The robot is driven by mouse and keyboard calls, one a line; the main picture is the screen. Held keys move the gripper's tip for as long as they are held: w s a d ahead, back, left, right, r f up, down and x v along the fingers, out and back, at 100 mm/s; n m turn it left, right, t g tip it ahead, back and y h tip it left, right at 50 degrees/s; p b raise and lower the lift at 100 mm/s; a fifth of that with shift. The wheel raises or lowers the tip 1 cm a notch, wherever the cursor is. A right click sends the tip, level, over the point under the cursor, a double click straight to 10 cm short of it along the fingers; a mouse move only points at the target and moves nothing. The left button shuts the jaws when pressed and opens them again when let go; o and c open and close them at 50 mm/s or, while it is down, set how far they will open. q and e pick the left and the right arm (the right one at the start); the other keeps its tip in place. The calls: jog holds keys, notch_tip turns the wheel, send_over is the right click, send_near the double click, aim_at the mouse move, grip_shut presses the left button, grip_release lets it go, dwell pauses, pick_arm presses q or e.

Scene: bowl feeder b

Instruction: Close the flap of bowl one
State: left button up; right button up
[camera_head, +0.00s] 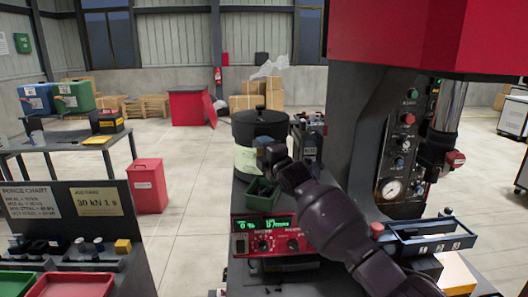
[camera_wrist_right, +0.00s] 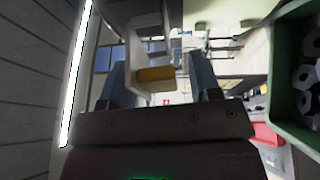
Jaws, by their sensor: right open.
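The bowl feeder is a dark drum (camera_head: 260,125) with a black lid and a pale label, left of the press. My right gripper (camera_head: 270,152) is in front of its right side, and my right arm covers part of it. In the right wrist view, the blue-grey fingers of this gripper (camera_wrist_right: 158,75) are apart. A yellow tab (camera_wrist_right: 156,74) shows between them, next to a pale panel (camera_wrist_right: 145,15); it looks like the flap's handle, but I cannot tell whether the fingers touch it. The flap's angle is unclear. My left gripper is out of view.
A green bin (camera_head: 262,193) stands below the gripper; in the wrist view a green bin (camera_wrist_right: 278,122) holds hex nuts. A red control box (camera_head: 265,238) sits in front. The press column (camera_head: 355,125) and a blue tray (camera_head: 440,243) are at the right.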

jog(key=c, duration=0.9)
jog(key=shift+o, duration=0.2)
